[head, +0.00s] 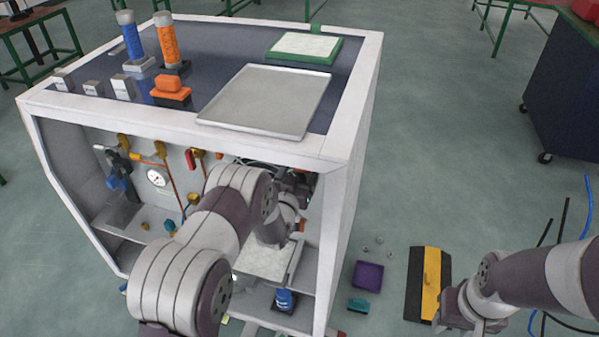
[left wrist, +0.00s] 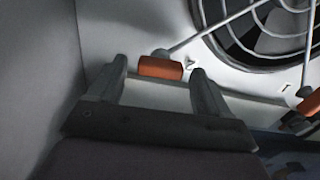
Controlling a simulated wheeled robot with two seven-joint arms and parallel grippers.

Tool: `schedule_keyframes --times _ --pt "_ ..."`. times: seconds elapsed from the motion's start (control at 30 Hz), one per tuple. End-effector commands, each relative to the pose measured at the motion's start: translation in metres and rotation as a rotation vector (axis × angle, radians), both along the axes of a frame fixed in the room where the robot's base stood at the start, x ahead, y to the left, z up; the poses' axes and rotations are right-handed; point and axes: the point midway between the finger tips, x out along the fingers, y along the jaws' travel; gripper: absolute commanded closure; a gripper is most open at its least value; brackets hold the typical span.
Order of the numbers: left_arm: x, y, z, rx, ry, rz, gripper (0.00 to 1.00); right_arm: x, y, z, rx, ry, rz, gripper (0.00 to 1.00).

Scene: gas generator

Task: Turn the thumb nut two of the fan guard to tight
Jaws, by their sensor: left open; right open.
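In the left wrist view, an orange thumb nut (left wrist: 160,67) sits at the lower left corner of the wire fan guard (left wrist: 240,17). My left gripper (left wrist: 158,75) is open, with one finger on each side of this nut; I cannot tell whether either touches it. A second orange nut (left wrist: 311,103) shows at the right edge, partly cut off. No number shows on either nut. In the head view my left arm reaches into the cabinet and hides its gripper and the fan. My right gripper (head: 462,317) is open and empty, low at the right, partly hidden by its wrist.
A grey tray (head: 265,100) lies on top. A purple box (head: 367,276) and a yellow-black block (head: 430,285) are on the floor. In the left wrist view a wall (left wrist: 38,70) stands close at left.

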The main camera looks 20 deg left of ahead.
Motion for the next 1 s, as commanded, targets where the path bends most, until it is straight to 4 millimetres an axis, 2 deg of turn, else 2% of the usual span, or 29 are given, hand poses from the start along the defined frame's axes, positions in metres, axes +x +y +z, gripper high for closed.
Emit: schedule_keyframes --times 0.07,0.1,0.27,0.67,1.0 --pt "0.000 0.000 0.000 0.000 0.000 0.000 0.21 0.000 0.000 0.000 0.000 0.000 0.000 0.57" --pt "0.000 0.000 0.000 0.000 0.000 0.000 0.25 0.000 0.000 0.000 0.000 0.000 0.000 0.57" --pt "0.000 0.000 0.000 0.000 0.000 0.000 0.77 0.000 0.000 0.000 0.000 0.000 0.000 0.57" --pt "-0.001 0.000 -0.001 0.059 -0.003 0.000 0.77 0.000 0.000 -0.006 0.000 0.000 0.000 0.57" --pt "-0.001 -0.002 -0.003 0.318 -0.013 0.000 0.77 0.000 0.000 -0.028 0.000 0.000 0.000 0.57"
